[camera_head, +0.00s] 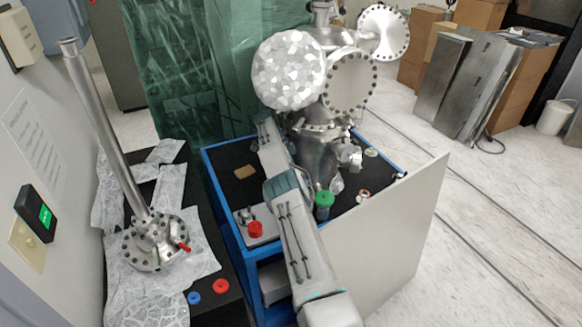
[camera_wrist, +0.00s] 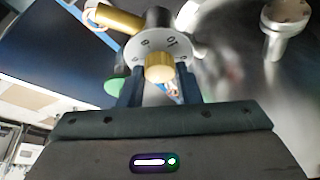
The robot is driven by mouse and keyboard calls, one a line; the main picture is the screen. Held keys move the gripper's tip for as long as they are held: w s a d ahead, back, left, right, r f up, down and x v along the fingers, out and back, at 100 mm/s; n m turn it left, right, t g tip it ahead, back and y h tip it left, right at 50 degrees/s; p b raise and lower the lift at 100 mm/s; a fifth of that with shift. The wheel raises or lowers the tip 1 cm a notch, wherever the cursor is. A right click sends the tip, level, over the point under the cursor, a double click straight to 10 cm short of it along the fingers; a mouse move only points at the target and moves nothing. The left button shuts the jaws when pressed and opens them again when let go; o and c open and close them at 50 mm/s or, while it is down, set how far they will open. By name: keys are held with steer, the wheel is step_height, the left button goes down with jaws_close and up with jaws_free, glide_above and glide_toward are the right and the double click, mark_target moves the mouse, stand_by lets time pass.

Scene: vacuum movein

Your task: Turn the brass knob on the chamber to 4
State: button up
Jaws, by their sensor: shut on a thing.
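The brass knob (camera_wrist: 159,68) is in the wrist view, in front of a pale dial disc (camera_wrist: 150,48) with dark numbers. One number looks like 10; another to its left is hard to read. I cannot make out a pointer mark. My gripper (camera_wrist: 160,76) has one finger on each side of the knob and is shut on it. In the head view the steel chamber (camera_head: 318,150) stands on the blue-framed cart. My arm reaches up to its left side; the knob and my fingertips cannot be made out there.
A brass cylinder (camera_wrist: 118,18) lies close behind the dial. A tall steel tube (camera_head: 105,130) stands at left.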

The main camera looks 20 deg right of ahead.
steer(key=o, duration=1)
steer(key=shift+c, duration=0.2)
steer(key=b, duration=0.2)
steer(key=shift+w+f+n+b, duration=0.15)
steer(key=shift+f+n+b, duration=0.05)
steer(key=shift+n+b, duration=0.2)
steer(key=shift+n+t+b, duration=0.3)
steer(key=shift+n+b, duration=0.1)
steer(key=shift+b, duration=0.65)
